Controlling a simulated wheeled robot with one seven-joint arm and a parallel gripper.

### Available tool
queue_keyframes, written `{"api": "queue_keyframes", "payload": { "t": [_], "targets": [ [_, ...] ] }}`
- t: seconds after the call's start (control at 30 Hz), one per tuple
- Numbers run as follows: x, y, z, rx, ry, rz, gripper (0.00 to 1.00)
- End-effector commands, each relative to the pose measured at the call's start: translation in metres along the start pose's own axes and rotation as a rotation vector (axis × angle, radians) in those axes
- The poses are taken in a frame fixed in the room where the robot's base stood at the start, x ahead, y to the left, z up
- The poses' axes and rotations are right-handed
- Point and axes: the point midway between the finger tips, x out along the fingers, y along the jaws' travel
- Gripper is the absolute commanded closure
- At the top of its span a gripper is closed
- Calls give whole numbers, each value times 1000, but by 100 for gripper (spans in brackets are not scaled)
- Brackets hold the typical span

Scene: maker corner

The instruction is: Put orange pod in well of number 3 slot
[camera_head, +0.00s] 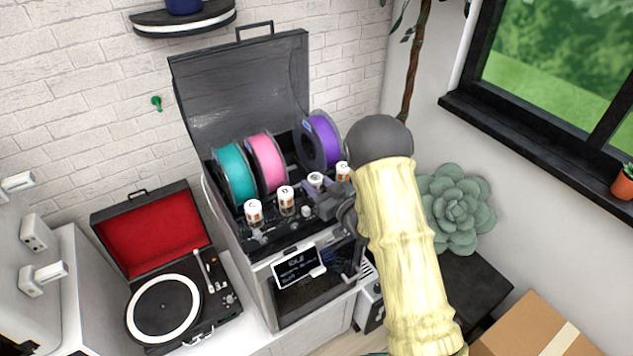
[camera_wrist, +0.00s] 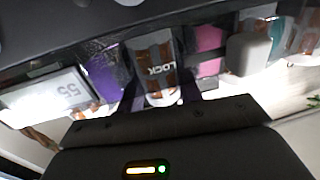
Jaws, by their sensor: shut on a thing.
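My gripper (camera_wrist: 158,92) is shut on a pod (camera_wrist: 153,68) with orange-brown parts and the word LOCK on it, in the middle of the wrist view. In the head view my gripper (camera_head: 326,199) is at the right front of the open machine (camera_head: 239,125), partly hidden behind my arm. White-capped pods with orange marks stand along the machine's front row, among them a left one (camera_head: 254,212) and one beside it (camera_head: 286,201). I cannot read a number 3 or see the slot's well clearly.
Teal (camera_head: 235,172), pink (camera_head: 267,161) and purple (camera_head: 320,141) spools stand behind the pods. A small display (camera_head: 299,265) is on the machine's front. A record player (camera_head: 166,300) is to the left. A succulent (camera_head: 455,210) is to the right.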

Motion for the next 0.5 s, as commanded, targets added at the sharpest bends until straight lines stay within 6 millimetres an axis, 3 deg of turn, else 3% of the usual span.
{"api": "queue_keyframes", "payload": {
  "t": [0.33, 0.37, 0.43, 0.5],
  "targets": [
    [0, 1, 3, -1, 2, 1, 88],
    [0, 0, 2, -1, 1, 1, 61],
    [0, 0, 2, -1, 1, 1, 47],
    [0, 1, 2, -1, 1, 1, 43]
  ]
}}
